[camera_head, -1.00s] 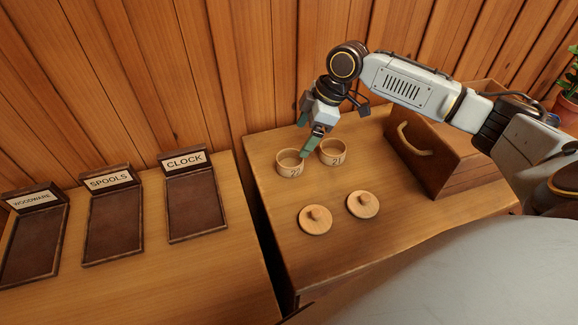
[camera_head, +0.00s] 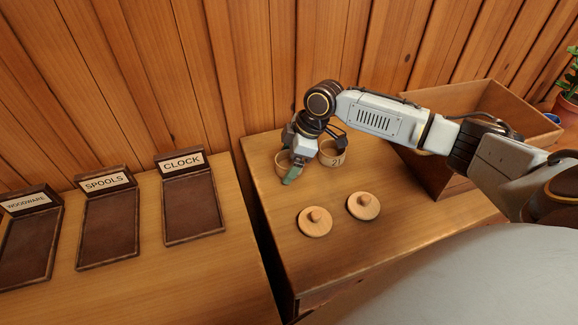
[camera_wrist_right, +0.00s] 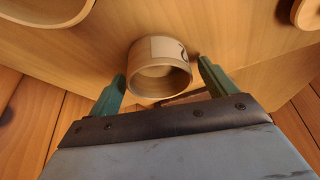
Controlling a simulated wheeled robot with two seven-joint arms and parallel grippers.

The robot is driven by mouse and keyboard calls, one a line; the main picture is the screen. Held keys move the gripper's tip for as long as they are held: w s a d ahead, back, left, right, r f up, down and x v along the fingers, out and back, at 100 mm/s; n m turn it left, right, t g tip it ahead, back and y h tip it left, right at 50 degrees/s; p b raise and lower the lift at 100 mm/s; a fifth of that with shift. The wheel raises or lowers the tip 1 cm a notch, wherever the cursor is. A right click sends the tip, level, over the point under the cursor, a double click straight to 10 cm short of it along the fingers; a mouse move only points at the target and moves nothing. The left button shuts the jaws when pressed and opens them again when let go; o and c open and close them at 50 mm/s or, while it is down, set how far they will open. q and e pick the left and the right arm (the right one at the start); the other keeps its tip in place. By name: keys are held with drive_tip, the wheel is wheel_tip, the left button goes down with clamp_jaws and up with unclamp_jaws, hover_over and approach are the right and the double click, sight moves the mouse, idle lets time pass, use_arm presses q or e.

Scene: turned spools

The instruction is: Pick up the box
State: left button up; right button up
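Two small round, open wooden boxes stand on the right-hand table. The left box (camera_head: 280,163) is partly hidden behind my right gripper (camera_head: 291,177). The right box (camera_head: 333,157) shows a number on its side and is partly covered by my wrist. In the right wrist view one round box (camera_wrist_right: 158,72) lies between the two spread green fingers of my right gripper (camera_wrist_right: 162,88), with gaps showing on both sides. Whether a finger touches it cannot be told. My left gripper is not in view.
Two round knobbed lids, left (camera_head: 315,221) and right (camera_head: 363,206), lie in front of the boxes. A large wooden crate (camera_head: 490,105) stands at right, behind my arm. Trays labelled WOODWARE (camera_head: 27,245), SPOOLS (camera_head: 108,225) and CLOCK (camera_head: 193,205) are on the left table.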

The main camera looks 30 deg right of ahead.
drive_tip(key=c, duration=1)
drive_tip(key=shift+r, duration=0.1)
